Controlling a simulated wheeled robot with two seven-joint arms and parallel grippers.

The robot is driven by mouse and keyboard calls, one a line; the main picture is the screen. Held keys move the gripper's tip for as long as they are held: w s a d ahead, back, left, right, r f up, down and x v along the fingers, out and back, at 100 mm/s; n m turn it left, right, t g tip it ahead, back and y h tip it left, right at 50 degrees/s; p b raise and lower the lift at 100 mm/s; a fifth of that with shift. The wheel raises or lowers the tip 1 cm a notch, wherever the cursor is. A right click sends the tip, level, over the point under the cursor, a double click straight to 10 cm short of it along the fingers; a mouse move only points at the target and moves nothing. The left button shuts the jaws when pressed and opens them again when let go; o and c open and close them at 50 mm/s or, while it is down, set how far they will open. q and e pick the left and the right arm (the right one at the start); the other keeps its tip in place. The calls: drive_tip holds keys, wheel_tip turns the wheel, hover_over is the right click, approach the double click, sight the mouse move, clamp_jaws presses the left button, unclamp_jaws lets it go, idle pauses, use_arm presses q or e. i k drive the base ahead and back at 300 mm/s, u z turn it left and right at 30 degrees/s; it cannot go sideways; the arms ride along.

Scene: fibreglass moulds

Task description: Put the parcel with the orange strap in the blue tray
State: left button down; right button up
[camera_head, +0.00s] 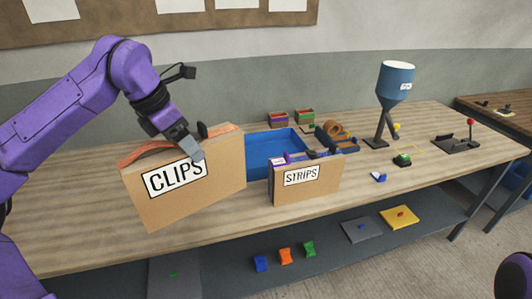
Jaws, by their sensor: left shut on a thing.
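A cardboard panel marked CLIPS (208,187) stands at the left of the table, its top edge leaning in the view. My left gripper (194,145) is shut at this top edge, one grey finger in front of the panel and a dark finger behind it. An orange band (146,149) shows just above and behind the panel; what it belongs to is hidden. The blue tray (265,142) lies behind, right of the panel, and its visible inside looks empty. I cannot tell whether the panel touches the table. My right gripper is not in view.
A cardboard panel marked STRIPS (312,188) stands in front of the tray, with purple items (294,157) behind it. Two small bins, a blue hopper (396,82) and a lever device (457,143) stand farther right. The front right tabletop is mostly clear. A lower shelf holds small coloured blocks.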

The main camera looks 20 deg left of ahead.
sight(267, 163)
drive_tip(key=z, duration=0.05)
drive_tip(key=i, duration=1.5)
